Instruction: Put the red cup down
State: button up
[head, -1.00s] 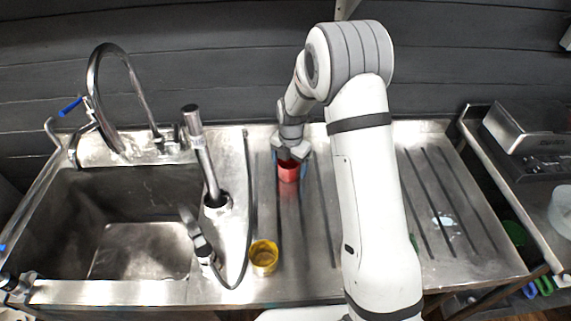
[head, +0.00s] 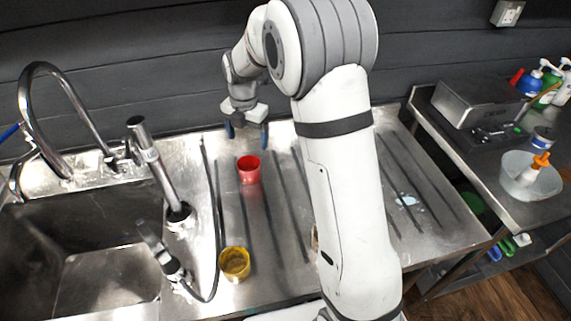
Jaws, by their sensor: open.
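The red cup (head: 249,169) stands upright on the ribbed steel drainboard (head: 279,222), right of the sink. My gripper (head: 247,136) is open and empty, just behind and above the cup, with its blue-tipped fingers spread apart and clear of it. The cup's open top shows and nothing covers it.
A yellow cup (head: 235,263) stands nearer the front. The sink (head: 80,262) with its tall faucet (head: 61,116) and a black hose (head: 216,215) lie left. My arm hides part of the drainboard. A side table at right holds a bowl (head: 530,177) and bottles.

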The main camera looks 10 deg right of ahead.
jog(key=s+d+r+m+t, duration=0.1)
jog(key=s+d+r+m, duration=0.35)
jog(key=s+m, duration=0.25)
jog(key=s+d+r+m+t, duration=0.1)
jog(key=s+d+r+m, duration=0.2)
jog(key=s+r+m, duration=0.4)
jog(key=s+d+f+m+t, duration=0.1)
jog(key=s+d+m, duration=0.1)
jog(key=s+m, duration=1.2)
jog(key=shift+s+d+f+m, duration=0.2)
jog(key=shift+s+f+m, duration=0.1)
jog(key=shift+s, duration=0.1)
